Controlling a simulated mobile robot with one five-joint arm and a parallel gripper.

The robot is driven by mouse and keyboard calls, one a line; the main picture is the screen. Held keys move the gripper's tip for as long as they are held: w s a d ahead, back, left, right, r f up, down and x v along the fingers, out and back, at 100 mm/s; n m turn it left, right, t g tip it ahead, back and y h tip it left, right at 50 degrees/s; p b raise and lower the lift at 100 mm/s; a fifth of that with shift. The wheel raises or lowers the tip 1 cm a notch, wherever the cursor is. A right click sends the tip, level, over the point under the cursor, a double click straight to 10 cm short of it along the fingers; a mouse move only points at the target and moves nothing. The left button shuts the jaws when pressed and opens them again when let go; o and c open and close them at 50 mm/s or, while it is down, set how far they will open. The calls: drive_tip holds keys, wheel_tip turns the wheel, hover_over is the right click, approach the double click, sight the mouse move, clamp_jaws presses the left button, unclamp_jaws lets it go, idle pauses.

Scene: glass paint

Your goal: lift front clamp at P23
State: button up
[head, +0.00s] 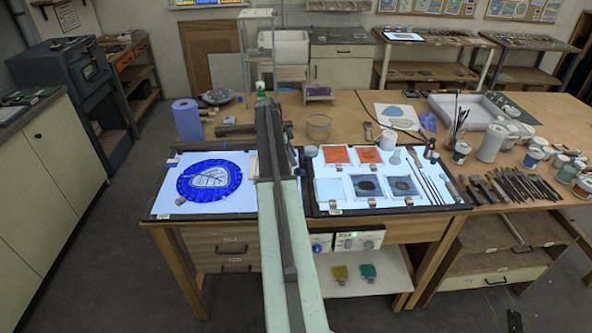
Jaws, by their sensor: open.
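Small brown clamps sit along the front edge of the right lit panel (439,201): one at the left (333,204), one in the middle (372,202) and one at the right (409,201), each by a front-row glass tile. The front right tile (403,187) is blue-grey with a dark spot. No label P23 is readable, so I cannot tell for sure which clamp it names. Another small clamp (180,201) sits on the left panel's front edge. My arm reaches forward between the two panels, left of the tiles. My gripper does not show clearly; my own arm hides it.
A blue round glass piece (209,177) lies on the left panel. Two orange tiles (336,154) lie at the back of the right panel. Brushes (425,178) and many dark tools (515,185) lie to the right. A clear beaker (319,127) and blue roll (187,120) stand behind.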

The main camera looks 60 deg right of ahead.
sight(298, 169)
drive_tip(key=b+x, duration=0.4)
drive_tip(key=x, duration=0.2)
drive_tip(key=shift+r, duration=0.1)
drive_tip(key=shift+w, duration=0.1)
clamp_jaws()
drive_tip(key=shift+a, duration=0.15)
